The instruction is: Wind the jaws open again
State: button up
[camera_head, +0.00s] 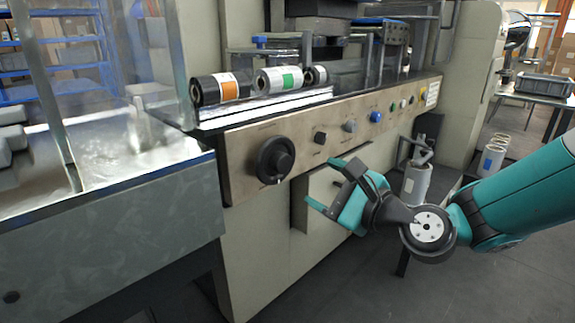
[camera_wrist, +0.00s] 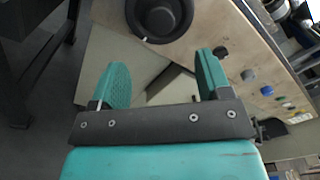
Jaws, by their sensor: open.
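A round black handwheel (camera_head: 275,160) sits on the front panel (camera_head: 240,147) of the machine. It also shows in the wrist view at the top (camera_wrist: 158,18), partly cut off by the frame's edge. My gripper (camera_head: 322,182) is open and empty, to the right of the handwheel and a little below it, apart from it. In the wrist view its two teal fingers are spread wide with nothing between them. No jaws of the machine can be clearly made out.
Small knobs and a blue button (camera_head: 376,117) line the panel right of the handwheel. Rolls with an orange label (camera_head: 228,89) and a green label (camera_head: 287,80) lie on the ledge above. The floor in front is clear.

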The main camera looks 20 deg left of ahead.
aim_at(284, 165)
jog(key=x, duration=1)
jog(key=shift+w+a+b, duration=0.1)
jog(key=shift+a+b, duration=0.05)
jog(key=shift+b, duration=0.25)
jog(key=shift+f, duration=0.1)
jog(key=c, duration=0.9)
